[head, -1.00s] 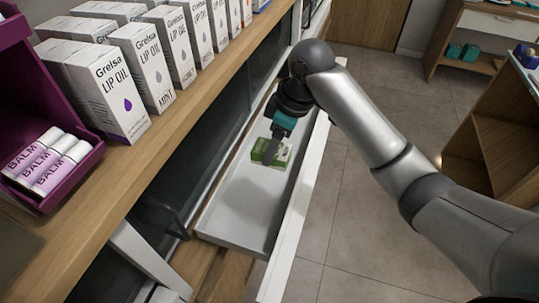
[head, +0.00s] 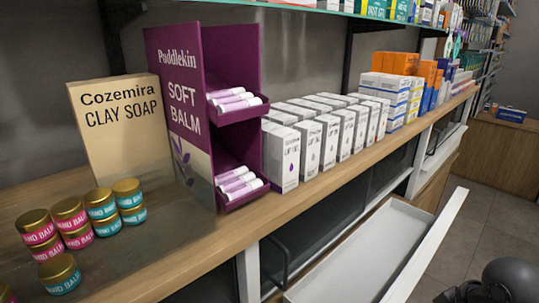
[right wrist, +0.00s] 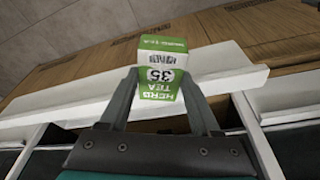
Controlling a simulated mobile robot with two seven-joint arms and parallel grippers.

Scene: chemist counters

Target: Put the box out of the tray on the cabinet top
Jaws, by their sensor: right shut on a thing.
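The box (right wrist: 162,72) is a green and white herb tea carton marked 35. In the right wrist view it sits between the two fingers of my right gripper (right wrist: 160,88), which is shut on it. The tray (head: 368,252) is a pulled-out, white-walled drawer at the lower right of the head view; the part in sight is empty. The wooden cabinet top (head: 225,238) runs diagonally above it. In the head view only a dark arm joint of mine shows at the bottom right; the right gripper and box are out of frame. My left gripper is not in view.
Hand balm jars (head: 88,222), a clay soap box (head: 117,130), a purple soft balm stand (head: 180,95) and rows of white cartons (head: 283,158) fill much of the cabinet top. A bare strip runs along its front edge. A glass shelf (head: 310,9) hangs above.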

